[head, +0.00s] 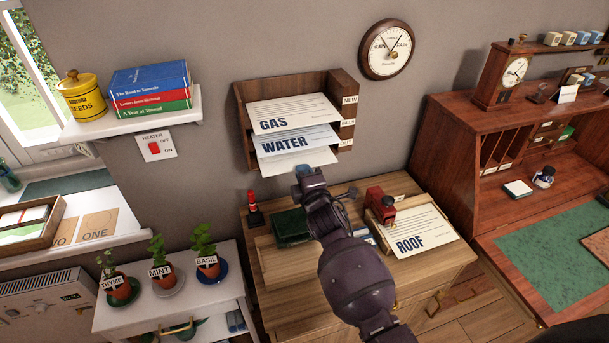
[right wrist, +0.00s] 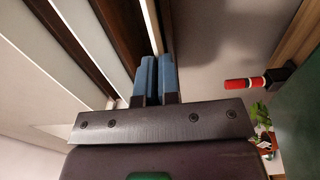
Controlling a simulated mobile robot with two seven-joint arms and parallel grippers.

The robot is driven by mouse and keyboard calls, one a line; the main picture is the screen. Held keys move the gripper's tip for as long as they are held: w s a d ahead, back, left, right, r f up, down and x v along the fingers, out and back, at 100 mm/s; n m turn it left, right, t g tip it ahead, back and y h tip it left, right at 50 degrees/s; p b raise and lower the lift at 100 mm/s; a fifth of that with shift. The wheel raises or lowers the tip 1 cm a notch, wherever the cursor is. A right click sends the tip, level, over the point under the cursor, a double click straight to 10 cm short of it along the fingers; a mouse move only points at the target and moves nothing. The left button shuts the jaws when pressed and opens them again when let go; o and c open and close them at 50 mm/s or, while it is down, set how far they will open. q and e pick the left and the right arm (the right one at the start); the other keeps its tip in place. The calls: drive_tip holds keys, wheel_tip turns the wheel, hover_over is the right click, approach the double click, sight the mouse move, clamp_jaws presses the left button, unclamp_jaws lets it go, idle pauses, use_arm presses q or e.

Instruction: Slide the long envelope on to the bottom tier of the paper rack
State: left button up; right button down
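The paper rack (head: 246,148) is brown wood on the wall with labelled tiers. A GAS sheet (head: 300,110) lies in its top tier and a WATER sheet (head: 300,139) in the middle one. The long envelope (head: 294,161), plain white, lies at the bottom tier below WATER, its front edge sticking out. My right gripper (head: 309,175) is at that front edge. In the right wrist view its blue fingers (right wrist: 157,75) are close together, with the thin edge of the envelope (right wrist: 152,28) running between them. How far in the envelope reaches is hidden. My left gripper is not seen.
Below the rack, a wooden cabinet bears a red-topped stamp (head: 253,208), a dark green box (head: 291,227), a red device (head: 380,203) and a ROOF sheet (head: 420,232). A bookshelf (head: 190,118) juts out at left.

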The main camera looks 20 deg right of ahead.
drive_tip(key=shift+w+b, duration=0.6)
drive_tip(key=shift+w, duration=0.7)
drive_tip(key=c, duration=1.3)
unclamp_jaws()
drive_tip(key=shift+o, duration=0.2)
drive_tip(key=s, duration=1.1)
drive_tip(key=shift+d, duration=0.15)
drive_tip(key=shift+w, duration=0.1)
